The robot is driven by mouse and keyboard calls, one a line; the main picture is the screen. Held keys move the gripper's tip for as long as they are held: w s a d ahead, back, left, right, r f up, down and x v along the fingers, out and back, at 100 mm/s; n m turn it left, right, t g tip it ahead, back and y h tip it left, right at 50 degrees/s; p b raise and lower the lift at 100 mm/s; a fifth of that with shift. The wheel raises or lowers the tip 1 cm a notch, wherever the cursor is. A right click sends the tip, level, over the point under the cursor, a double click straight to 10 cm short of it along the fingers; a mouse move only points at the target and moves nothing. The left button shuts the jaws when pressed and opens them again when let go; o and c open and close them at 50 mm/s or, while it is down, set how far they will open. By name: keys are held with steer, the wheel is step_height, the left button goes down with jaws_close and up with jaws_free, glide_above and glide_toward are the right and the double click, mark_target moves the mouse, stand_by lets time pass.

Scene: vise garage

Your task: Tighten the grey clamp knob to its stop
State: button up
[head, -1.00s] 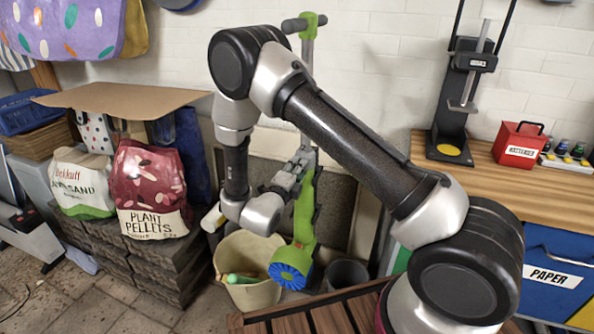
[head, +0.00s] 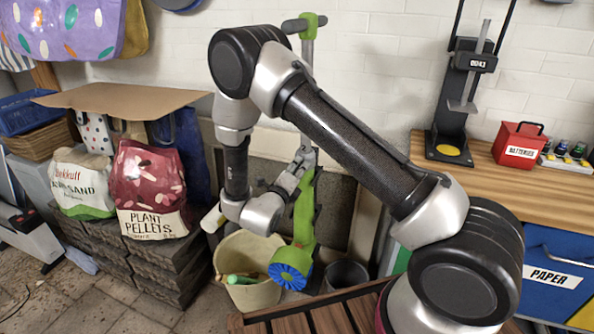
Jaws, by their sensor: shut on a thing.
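A green upright tool (head: 305,225) with a grey pole, a blue toothed wheel at its foot and a green, grey-handled top (head: 308,25) stands against the wall. My gripper (head: 301,163) is at the upper end of its green lower body, where the grey pole enters. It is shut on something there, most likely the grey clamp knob. The fingers and wrist hide most of the knob, so its shape and turn angle cannot be told.
A cream bucket (head: 249,290) with items inside stands below my wrist, and a dark pot (head: 346,275) is to its right. Sacks (head: 150,190) sit on stacked bricks at left. A wooden workbench (head: 500,190) with a red box (head: 520,145) is at right.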

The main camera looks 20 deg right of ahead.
steer(key=o, duration=1)
steer(key=v, duration=1.2)
steer(key=shift+a+f, duration=0.1)
